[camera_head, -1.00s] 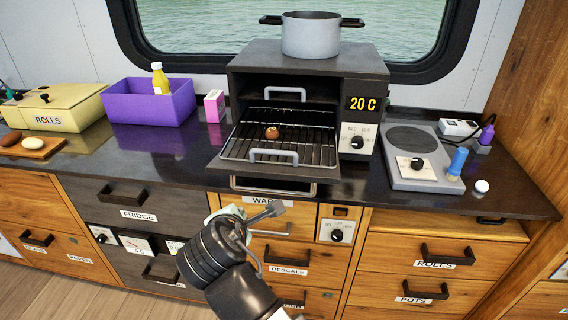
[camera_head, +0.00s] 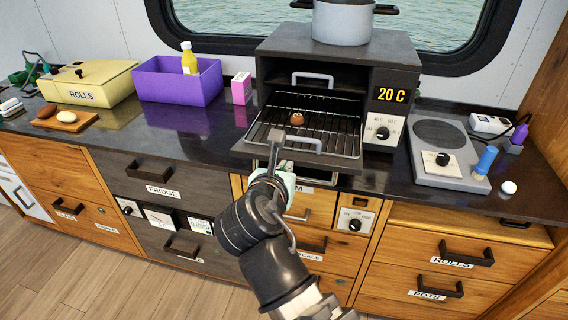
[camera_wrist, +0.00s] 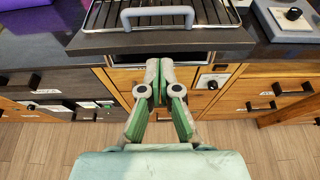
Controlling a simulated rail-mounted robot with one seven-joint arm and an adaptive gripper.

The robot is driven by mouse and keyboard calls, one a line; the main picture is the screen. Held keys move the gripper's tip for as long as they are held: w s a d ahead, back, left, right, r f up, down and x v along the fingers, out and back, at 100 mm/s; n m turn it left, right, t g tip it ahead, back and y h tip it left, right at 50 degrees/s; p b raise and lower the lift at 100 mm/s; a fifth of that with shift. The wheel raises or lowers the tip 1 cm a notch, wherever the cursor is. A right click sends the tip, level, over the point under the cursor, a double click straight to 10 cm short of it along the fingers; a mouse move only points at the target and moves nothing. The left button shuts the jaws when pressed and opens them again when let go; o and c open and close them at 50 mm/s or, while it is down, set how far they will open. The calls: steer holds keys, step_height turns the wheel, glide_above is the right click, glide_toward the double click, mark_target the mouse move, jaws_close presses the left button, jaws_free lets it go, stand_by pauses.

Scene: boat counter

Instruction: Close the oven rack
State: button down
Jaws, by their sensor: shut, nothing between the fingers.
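The small dark oven (camera_head: 320,72) stands on the counter with its door (camera_head: 250,152) folded down. The wire oven rack (camera_head: 325,132) is slid out over the door, with its grey front handle (camera_head: 295,141) toward me. A round brown item (camera_head: 297,118) sits on the rack. My gripper (camera_head: 277,140) is shut and empty, at the front left of the rack, near the handle's left end; contact cannot be told. In the wrist view my closed fingers (camera_wrist: 162,88) are below the door edge, and the rack handle (camera_wrist: 157,14) shows above them.
A grey pot (camera_head: 341,22) stands on the oven. A purple bin (camera_head: 180,82) and pink box (camera_head: 241,88) are to the left. A hot plate (camera_head: 440,155) is to the right. Drawers with handles line the counter front below.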

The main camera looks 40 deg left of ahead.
mark_target(295, 158)
steer(key=shift+w+r+p+x, duration=0.15)
steer(key=shift+r+p+x, duration=0.2)
steer(key=shift+p+x, duration=1.05)
steer(key=shift+w+r+p+x, duration=0.1)
steer(key=shift+r+p+x, duration=0.35)
steer(key=shift+x, duration=1.75)
steer(key=shift+w+r+p+x, duration=0.2)
steer(key=shift+p+x, duration=0.9)
steer(key=shift+x, duration=0.7)
steer(key=shift+s+a, duration=0.1)
